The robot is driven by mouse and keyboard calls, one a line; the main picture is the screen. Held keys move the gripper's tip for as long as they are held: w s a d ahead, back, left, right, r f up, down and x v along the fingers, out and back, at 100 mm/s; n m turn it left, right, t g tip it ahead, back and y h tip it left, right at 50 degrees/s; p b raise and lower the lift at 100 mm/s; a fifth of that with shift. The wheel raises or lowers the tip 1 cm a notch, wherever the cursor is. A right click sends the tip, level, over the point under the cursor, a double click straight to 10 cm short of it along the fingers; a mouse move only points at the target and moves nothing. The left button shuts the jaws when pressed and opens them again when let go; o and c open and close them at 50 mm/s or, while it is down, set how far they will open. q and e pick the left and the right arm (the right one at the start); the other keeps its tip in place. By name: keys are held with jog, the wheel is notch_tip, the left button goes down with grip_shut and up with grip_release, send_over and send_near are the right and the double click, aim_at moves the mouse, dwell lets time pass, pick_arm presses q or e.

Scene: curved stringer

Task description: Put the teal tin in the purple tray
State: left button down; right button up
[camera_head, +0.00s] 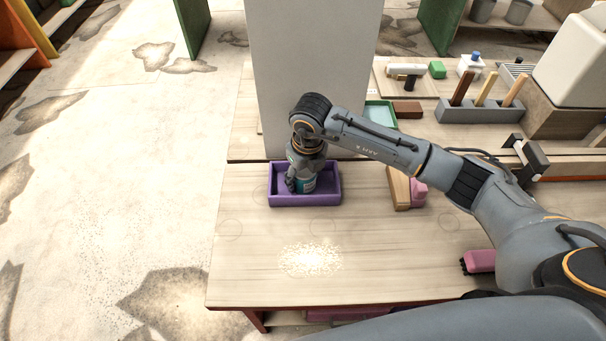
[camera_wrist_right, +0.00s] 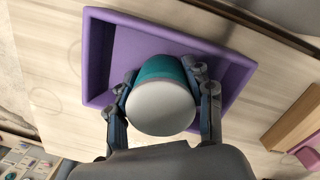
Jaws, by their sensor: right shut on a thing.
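The purple tray (camera_head: 322,199) lies on the wooden table, toward its back left; it also shows in the right wrist view (camera_wrist_right: 98,62). The teal tin (camera_head: 306,184) is at the tray, within its outline; in the right wrist view the tin (camera_wrist_right: 162,102) shows a pale round end and a teal side. My right gripper (camera_head: 300,180) is shut on the tin, with a finger on each side of it (camera_wrist_right: 163,92). I cannot tell whether the tin touches the tray floor. My left gripper is not in view.
A tall grey panel (camera_head: 312,70) stands right behind the tray. A wooden block (camera_head: 398,188) and a pink object (camera_head: 418,192) lie to the right of the tray. A grey holder (camera_head: 480,112) with wooden sticks is farther back.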

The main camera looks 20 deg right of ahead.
aim_at(307, 170)
jog(key=shift+f, duration=0.2)
jog(key=o, duration=1.4)
jog(key=shift+r, duration=0.2)
jog(key=shift+r, duration=0.2)
jog(key=r, duration=0.4)
jog(key=s+r+b, duration=0.1)
jog(key=r, duration=0.6)
jog(key=shift+s+d+r+b, duration=0.2)
jog(key=shift+d+r+b, duration=0.1)
jog(key=shift+b, duration=0.1)
